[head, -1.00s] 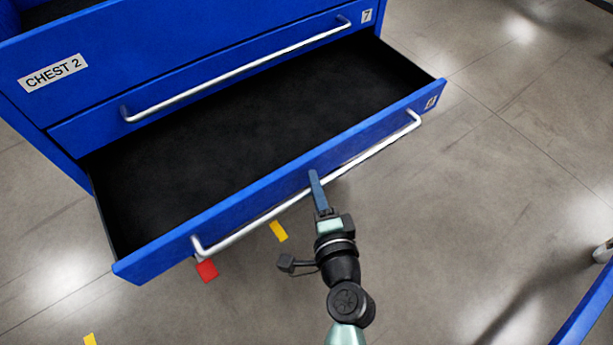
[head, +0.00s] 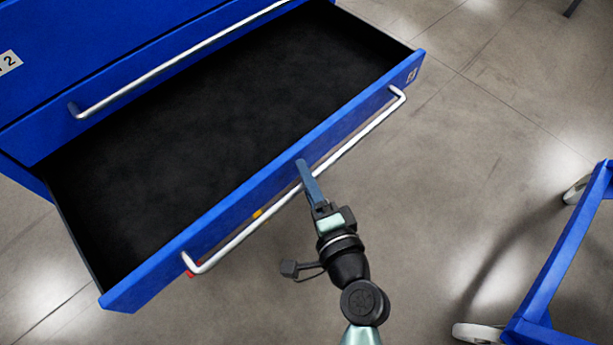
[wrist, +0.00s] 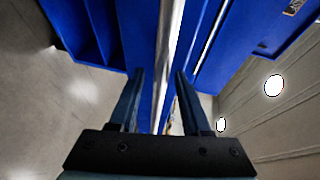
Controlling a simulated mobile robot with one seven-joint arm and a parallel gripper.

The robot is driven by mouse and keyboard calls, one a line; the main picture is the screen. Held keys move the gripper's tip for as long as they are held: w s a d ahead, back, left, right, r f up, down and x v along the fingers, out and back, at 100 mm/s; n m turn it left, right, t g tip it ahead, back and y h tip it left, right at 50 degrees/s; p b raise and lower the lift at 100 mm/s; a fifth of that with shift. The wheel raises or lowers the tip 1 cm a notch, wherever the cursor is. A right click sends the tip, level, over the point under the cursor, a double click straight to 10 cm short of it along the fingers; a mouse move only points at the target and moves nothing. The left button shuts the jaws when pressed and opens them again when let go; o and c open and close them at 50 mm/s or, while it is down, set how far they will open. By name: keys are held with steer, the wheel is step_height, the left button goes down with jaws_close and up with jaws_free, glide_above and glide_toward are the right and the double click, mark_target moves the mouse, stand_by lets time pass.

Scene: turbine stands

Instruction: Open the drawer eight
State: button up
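Drawer eight (head: 285,185) is the low blue drawer with a long silver handle (head: 245,233) and a small label at its right end. It stands far out of the chest, and its dark inside is empty. My gripper (head: 308,180) is at the middle of the handle. In the wrist view the two fingers (wrist: 158,88) are apart, with the silver handle (wrist: 165,65) running between them. A gap shows between the left finger and the bar; I cannot tell whether the right finger touches it.
The drawer above (head: 190,65) is shut, with its own silver handle. A blue wheeled frame (head: 550,270) stands on the floor at the right. Grey floor (head: 460,150) is open between it and the drawer. Red and yellow markers are mostly hidden under the drawer front.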

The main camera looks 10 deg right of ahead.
steer(key=v, duration=1.3)
steer(key=shift+b, duration=0.35)
